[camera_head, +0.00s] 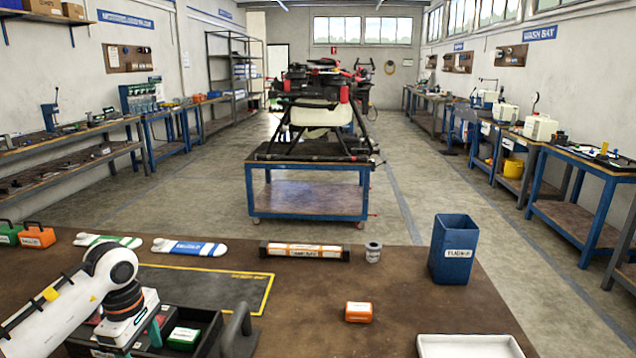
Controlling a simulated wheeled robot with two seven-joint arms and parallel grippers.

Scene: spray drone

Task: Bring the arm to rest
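My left arm (60,308) comes in from the lower left, white with a dark wrist joint. Its gripper (136,343) points down over a black open tray (208,346) at the front left of the brown bench. Teal-green finger parts show below the white gripper body, but the tips are hidden in the tray. I cannot tell whether the fingers are apart or closed on anything. A green box with a white label (184,337) lies in the tray, right of the gripper. My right gripper is not in view.
On the bench (400,285) are an orange box (358,312), a blue bin (453,249), a grey cylinder (373,252), a black holder with orange-white packs (304,251) and a white tray (468,346). A drone (318,110) stands on a blue cart beyond. The bench's middle is mostly clear.

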